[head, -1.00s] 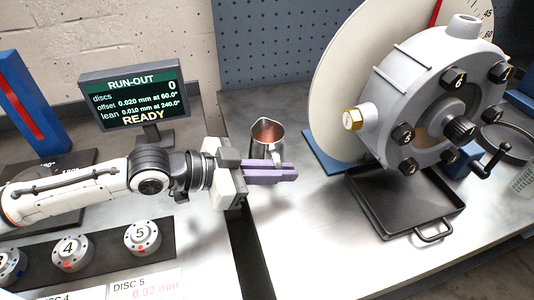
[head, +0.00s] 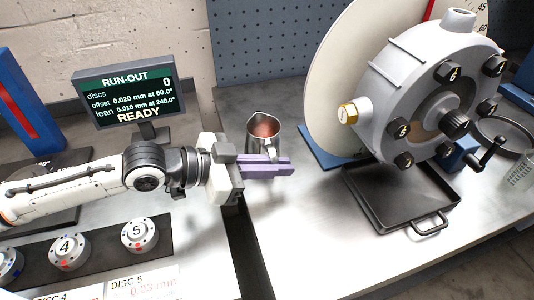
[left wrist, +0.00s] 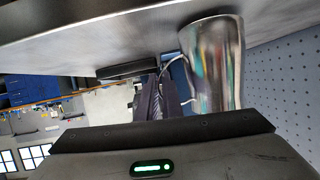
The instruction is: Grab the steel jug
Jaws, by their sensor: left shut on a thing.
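The steel jug (head: 263,131) stands upright over the bench, just beyond my left gripper's fingers in the head view. Its inside looks reddish brown. My left gripper (head: 265,167) reaches in from the left, with purple fingers shut on the jug's handle. In the left wrist view the jug's shiny body (left wrist: 212,65) is beside the dark fingers (left wrist: 165,100), and its thin handle runs between them. The fingers partly hide the jug's lower part in the head view. I cannot tell whether its base touches the bench. My right gripper is not in view.
A large grey rotor housing (head: 425,90) with black knobs stands at the right, above a black tray (head: 380,215). A run-out screen (head: 124,92) and numbered discs (head: 139,235) are at the left. A dark gap (head: 245,250) splits the benches. Bare steel lies front of the jug.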

